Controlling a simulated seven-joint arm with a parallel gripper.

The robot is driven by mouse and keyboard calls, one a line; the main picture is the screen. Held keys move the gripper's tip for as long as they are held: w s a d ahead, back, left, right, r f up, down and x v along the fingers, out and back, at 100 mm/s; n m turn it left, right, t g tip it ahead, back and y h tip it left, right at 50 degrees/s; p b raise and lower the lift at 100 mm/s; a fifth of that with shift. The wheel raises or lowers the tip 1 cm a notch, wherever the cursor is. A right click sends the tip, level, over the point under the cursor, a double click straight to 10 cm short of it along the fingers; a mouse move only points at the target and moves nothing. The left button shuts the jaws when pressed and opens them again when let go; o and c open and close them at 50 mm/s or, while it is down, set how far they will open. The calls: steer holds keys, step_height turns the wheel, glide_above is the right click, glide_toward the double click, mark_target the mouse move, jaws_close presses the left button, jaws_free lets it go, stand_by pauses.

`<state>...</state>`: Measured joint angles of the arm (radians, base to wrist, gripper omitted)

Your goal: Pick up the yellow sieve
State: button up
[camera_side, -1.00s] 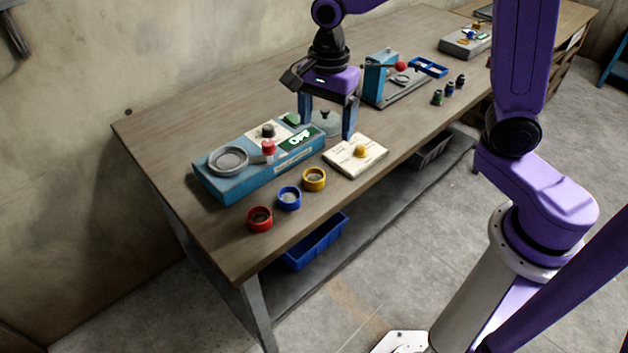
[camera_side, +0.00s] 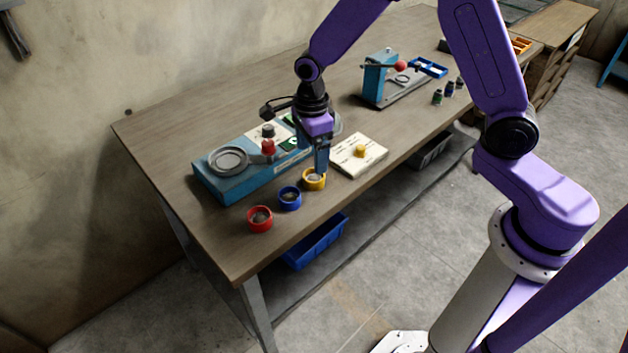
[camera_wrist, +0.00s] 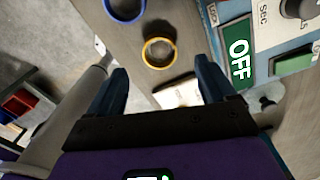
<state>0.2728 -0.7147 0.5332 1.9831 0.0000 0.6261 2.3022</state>
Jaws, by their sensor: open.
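The yellow sieve (camera_side: 314,180) is a small round ring standing on the table's front part, to the right of the blue sieve (camera_side: 290,198) and the red sieve (camera_side: 260,219). In the wrist view the yellow sieve (camera_wrist: 159,53) shows as a ring beyond my fingertips, roughly in line with the gap between them. My gripper (camera_side: 320,168) is open and empty, with a finger in front of or just behind the yellow sieve's far rim; touching or apart, I cannot tell. In the wrist view my gripper (camera_wrist: 163,80) has its fingers wide apart.
A blue machine (camera_side: 225,185) with a round dish and red knob stands close behind the sieves. A cream board (camera_side: 366,158) with a yellow knob lies to the right. A blue press (camera_side: 376,82) and small bottles (camera_side: 450,89) stand farther back. The table's front edge is near.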

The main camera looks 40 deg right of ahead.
mark_target(315, 179)
step_height(315, 179, down, 2)
steer(key=shift+f, duration=0.1)
steer(key=f, duration=0.3)
steer(key=shift+s+d+f, duration=0.2)
steer(key=shift+d+f, duration=0.2)
steer(key=shift+f, duration=0.65)
steer(key=c, duration=1.2)
steer(key=shift+r, duration=0.2)
